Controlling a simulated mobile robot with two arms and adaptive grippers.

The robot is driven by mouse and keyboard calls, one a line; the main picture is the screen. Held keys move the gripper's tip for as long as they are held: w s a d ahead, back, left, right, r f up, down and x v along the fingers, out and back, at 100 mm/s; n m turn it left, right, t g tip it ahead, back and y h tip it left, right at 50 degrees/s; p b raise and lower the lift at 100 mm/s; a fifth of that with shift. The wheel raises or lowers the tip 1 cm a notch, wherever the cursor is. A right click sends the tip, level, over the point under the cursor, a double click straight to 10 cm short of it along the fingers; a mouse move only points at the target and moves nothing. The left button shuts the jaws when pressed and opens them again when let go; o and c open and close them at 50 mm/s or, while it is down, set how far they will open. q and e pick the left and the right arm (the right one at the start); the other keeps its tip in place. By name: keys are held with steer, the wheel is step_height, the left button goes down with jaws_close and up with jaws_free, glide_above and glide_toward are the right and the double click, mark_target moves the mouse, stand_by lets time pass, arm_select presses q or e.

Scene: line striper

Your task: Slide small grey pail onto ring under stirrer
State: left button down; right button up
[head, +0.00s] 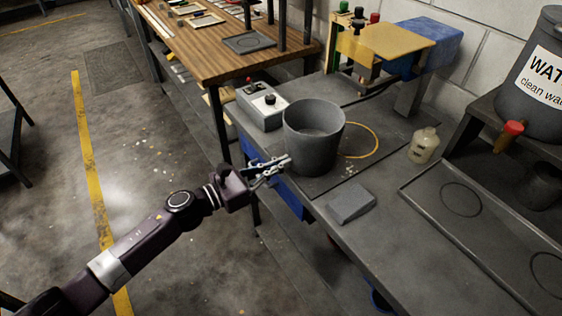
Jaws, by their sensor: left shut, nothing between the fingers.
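The small grey pail (313,142) stands upright on the grey bench, left of the yellow ring (376,143) marked on the bench top. The pail hides the ring's left part, so I cannot tell whether its base overlaps the ring. The machine with a yellow top (388,42), likely the stirrer, stands behind the ring. My left gripper (286,162) is shut and empty, with its fingertips at the pail's lower left side. I cannot tell whether they touch it. My right gripper is not in view.
A grey control box (262,106) stands close behind the pail on the left. A grey wedge-shaped block (351,204) lies in front of the pail. A small cream bottle (424,145) stands right of the ring. A shallow tray (480,222) is at the right.

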mark_target(314, 128)
arm_select(q)
steer(key=b+x, duration=0.4)
steer(key=x, duration=0.8)
steer(key=shift+b, duration=0.35)
steer(key=shift+a, duration=0.1)
